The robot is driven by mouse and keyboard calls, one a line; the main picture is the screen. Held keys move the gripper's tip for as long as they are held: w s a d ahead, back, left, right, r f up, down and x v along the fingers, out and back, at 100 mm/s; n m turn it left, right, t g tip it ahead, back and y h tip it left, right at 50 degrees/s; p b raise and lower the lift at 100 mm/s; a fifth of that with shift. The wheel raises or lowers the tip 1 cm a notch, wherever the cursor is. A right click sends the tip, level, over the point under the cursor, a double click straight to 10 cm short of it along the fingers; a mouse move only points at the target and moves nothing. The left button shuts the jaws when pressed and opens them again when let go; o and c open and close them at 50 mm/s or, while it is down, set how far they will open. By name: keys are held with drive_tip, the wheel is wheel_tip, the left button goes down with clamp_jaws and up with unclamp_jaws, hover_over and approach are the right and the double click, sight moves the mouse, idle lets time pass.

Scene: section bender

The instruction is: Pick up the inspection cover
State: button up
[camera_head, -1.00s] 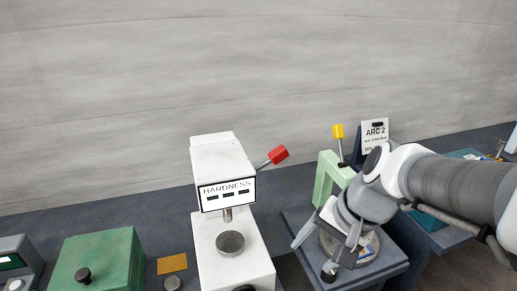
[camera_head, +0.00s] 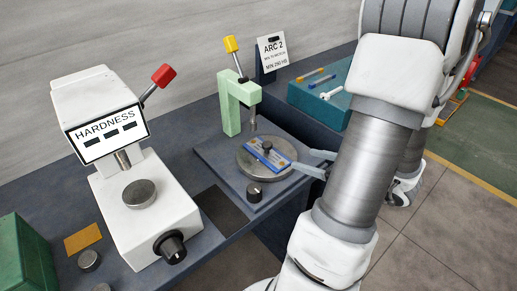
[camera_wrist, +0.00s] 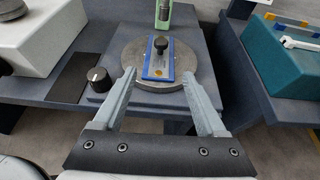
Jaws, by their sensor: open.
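A flat plate with a blue edge and a black knob (camera_head: 276,160), which looks like the inspection cover, lies on a round grey disc (camera_head: 247,172) below a green press frame (camera_head: 233,108). In the wrist view the cover (camera_wrist: 158,68) is straight ahead, its knob upright at the far part. My gripper (camera_wrist: 159,75) is open and empty, its fingers pointing at the cover from the near side. The fingertips appear on either side of the cover's near end, with no visible contact. In the head view my gripper (camera_head: 308,161) is right of the cover.
A white hardness tester (camera_head: 150,215) stands to the left. A black knob (camera_head: 254,192) rises near the disc. The yellow-handled lever (camera_head: 236,60) and an ARC 2 sign (camera_head: 272,52) are behind.

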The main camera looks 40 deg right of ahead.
sight(271, 147)
drive_tip(key=x, duration=1.2)
drive_tip(key=shift+d+b, duration=0.2)
drive_tip(key=shift+b, duration=0.1)
drive_tip(key=shift+x, duration=2.7)
drive_tip(key=shift+a+r, duration=0.15)
drive_tip(key=shift+r, duration=0.05)
clamp_jaws()
